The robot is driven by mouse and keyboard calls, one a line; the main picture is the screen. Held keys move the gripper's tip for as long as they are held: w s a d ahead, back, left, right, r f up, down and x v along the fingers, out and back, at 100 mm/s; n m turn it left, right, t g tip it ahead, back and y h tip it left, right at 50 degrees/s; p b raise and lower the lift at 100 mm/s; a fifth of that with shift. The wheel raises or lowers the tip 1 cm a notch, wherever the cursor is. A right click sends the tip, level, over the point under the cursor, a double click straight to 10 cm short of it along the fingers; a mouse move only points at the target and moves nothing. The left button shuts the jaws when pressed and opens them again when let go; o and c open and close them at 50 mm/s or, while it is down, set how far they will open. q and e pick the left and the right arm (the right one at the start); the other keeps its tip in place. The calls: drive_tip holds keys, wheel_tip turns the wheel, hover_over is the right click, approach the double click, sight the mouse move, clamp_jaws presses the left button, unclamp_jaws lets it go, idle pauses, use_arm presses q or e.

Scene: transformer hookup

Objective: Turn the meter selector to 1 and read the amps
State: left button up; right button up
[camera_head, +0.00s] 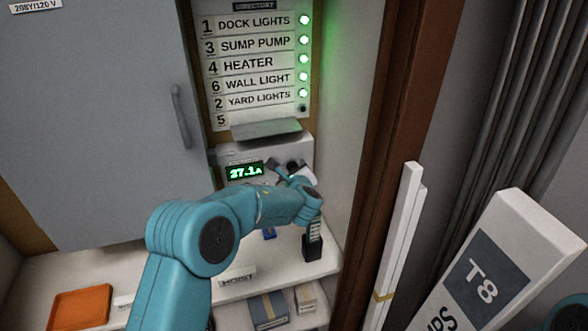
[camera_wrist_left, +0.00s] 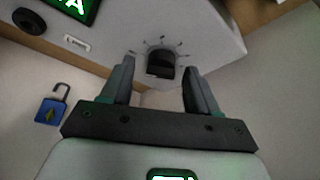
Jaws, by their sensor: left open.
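The meter (camera_head: 240,151) is a pale box below the directory board, and its green display (camera_head: 244,171) reads 27.1A. In the left wrist view the display (camera_wrist_left: 76,8) is cut off and only its last part shows. The dark selector knob (camera_wrist_left: 160,64) sits on the meter face with small tick marks around it; its numbers are too small to read. My left gripper (camera_wrist_left: 159,68) is open, with one finger on each side of the knob. I cannot tell whether the fingers touch it. In the head view my arm partly hides the knob area. My right gripper is not in view.
The directory (camera_head: 255,62) lists circuits with several green lamps; the lamp by 5 is dark. A grey cabinet door (camera_head: 95,120) stands left. A blue padlock (camera_wrist_left: 50,111) is near the meter. An orange tray (camera_head: 80,307) lies lower left. A T8 box (camera_head: 492,270) stands right.

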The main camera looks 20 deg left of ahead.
use_arm(q)
drive_tip(key=shift+w, duration=0.1)
drive_tip(key=c, duration=0.3)
drive_tip(key=shift+w, duration=0.1)
drive_tip(key=c, duration=0.7)
drive_tip(key=shift+c, duration=0.2)
